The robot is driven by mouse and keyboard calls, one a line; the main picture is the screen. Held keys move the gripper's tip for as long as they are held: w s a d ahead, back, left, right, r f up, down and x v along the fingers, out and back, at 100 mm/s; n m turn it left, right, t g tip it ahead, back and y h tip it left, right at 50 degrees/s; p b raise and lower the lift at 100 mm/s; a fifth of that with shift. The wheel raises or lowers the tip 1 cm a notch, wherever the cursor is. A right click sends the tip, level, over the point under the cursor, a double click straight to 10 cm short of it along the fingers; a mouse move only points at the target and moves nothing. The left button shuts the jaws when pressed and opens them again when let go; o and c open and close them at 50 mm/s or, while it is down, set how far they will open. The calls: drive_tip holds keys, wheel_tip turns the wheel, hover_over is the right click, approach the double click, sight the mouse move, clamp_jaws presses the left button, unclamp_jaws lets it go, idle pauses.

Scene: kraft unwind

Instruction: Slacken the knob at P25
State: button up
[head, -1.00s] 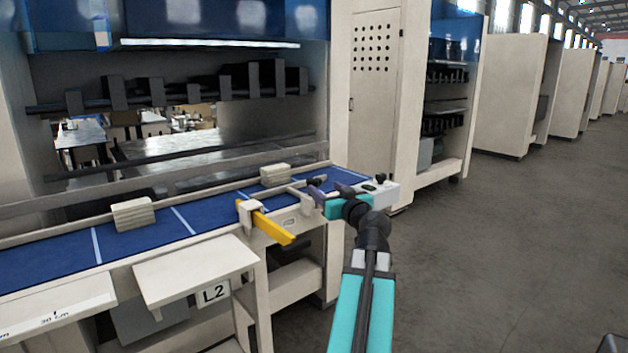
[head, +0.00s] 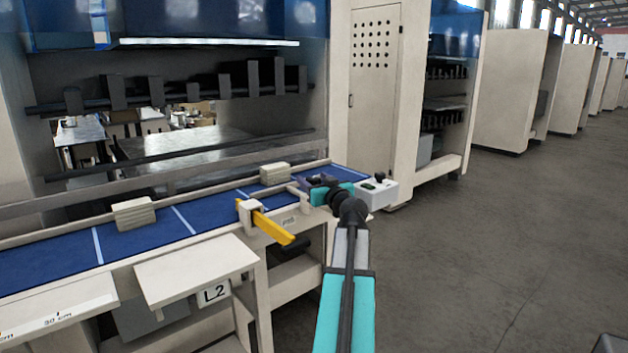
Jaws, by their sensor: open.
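My gripper (head: 316,182) is at the end of my teal and black arm, over the right end of the blue belt. Its dark jaws are open, small and partly merged with the dark parts around them. A cream bracket (head: 299,193) on the belt's front rail lies just left of the jaws. A small label (head: 289,221) is on the front face below it, too small to read surely as P25. I cannot make out a knob there; my gripper and wrist cover part of that spot.
A yellow lever (head: 271,228) sticks out from the front rail, left of my gripper. A cream box with a green button (head: 377,192) stands right of my wrist. Open floor lies right.

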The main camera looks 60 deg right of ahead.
drive_tip(key=c, duration=1.1)
drive_tip(key=shift+o, duration=0.2)
drive_tip(key=shift+a+m+g+h, duration=0.1)
drive_tip(key=shift+m+g+h, duration=0.3)
drive_tip(key=shift+h, duration=0.1)
drive_tip(key=shift+w+h+p, duration=0.1)
drive_tip(key=shift+h+p, duration=0.2)
drive_tip(key=shift+p, duration=0.15)
drive_tip(key=shift+r+m+g+h+p, duration=0.1)
drive_tip(key=shift+m+g+h+p, duration=0.55)
drive_tip(key=shift+p, duration=0.3)
drive_tip(key=shift+m+g+h+p, duration=0.45)
drive_tip(key=shift+m+g+p, duration=0.15)
drive_tip(key=shift+p, duration=0.3)
